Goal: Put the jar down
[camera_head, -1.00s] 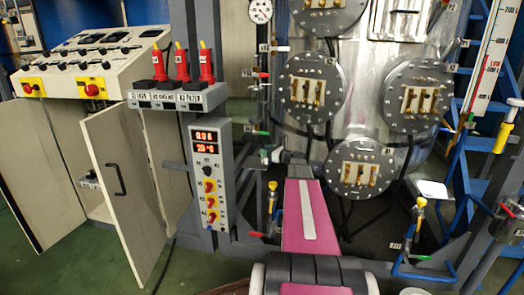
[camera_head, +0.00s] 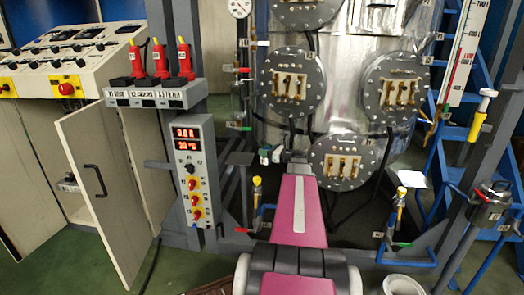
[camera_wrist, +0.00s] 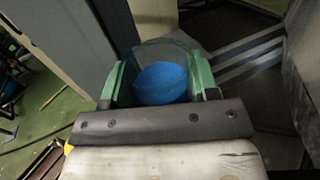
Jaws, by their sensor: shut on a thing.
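The jar (camera_wrist: 162,82) is clear-walled with a blue round area inside or on its end. It sits between the green fingers of my gripper (camera_wrist: 157,88) in the wrist view, and the fingers are shut on it. In the head view my gripper (camera_head: 271,154) is small and partly hidden at the far end of my magenta arm, in front of the steel vessel. The jar is too small there to make out clearly. I cannot tell what lies directly beneath it.
A small dark plate (camera_head: 240,158) stands left of my gripper. The grey control box (camera_head: 195,170) and an open cabinet door (camera_head: 105,195) are further left. The steel vessel (camera_head: 340,110) is behind. Valves (camera_head: 401,195) and frame bars are at right, with a white-rimmed bucket (camera_head: 404,285) below.

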